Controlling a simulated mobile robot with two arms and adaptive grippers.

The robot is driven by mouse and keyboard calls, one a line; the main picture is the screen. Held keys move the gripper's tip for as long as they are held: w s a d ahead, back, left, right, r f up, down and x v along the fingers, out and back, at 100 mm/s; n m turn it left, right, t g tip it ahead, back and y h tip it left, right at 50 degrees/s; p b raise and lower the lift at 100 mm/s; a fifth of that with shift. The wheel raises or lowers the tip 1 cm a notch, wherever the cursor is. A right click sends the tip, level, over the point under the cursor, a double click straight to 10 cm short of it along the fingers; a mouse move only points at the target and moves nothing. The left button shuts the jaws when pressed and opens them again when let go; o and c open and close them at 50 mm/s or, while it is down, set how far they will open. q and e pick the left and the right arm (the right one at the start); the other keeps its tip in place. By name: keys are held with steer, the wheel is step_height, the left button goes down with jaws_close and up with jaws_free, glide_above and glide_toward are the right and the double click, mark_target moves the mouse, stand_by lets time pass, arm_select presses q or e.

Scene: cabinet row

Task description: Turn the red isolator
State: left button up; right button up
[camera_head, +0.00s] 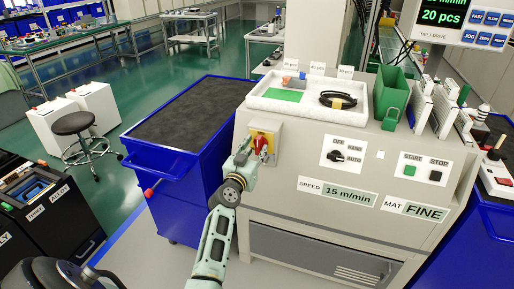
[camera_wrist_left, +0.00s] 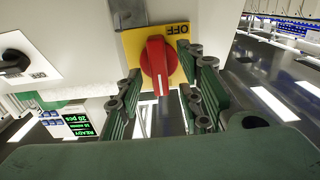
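The red isolator (camera_head: 260,145) is a red rotary handle on a yellow plate, on the upper left of the grey cabinet's front. In the left wrist view the red handle (camera_wrist_left: 154,66) stands along the picture's vertical on its yellow plate (camera_wrist_left: 179,72), with the word OFF upside down at the top. My left gripper (camera_head: 245,157) is right in front of it and partly covers it in the head view. In the left wrist view the gripper's green fingers (camera_wrist_left: 164,95) are apart, one on each side of the handle, with gaps showing. Contact cannot be made out. My right gripper is out of view.
The cabinet front also carries a black selector switch (camera_head: 345,156) and green START (camera_head: 409,170) and black STOP (camera_head: 435,175) buttons. A white tray (camera_head: 262,103) and a green bin (camera_head: 391,92) stand on top. A blue cart (camera_head: 185,150) is close on the left.

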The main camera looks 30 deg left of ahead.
arm_select(q)
steer(key=shift+x, duration=0.85)
jaws_close()
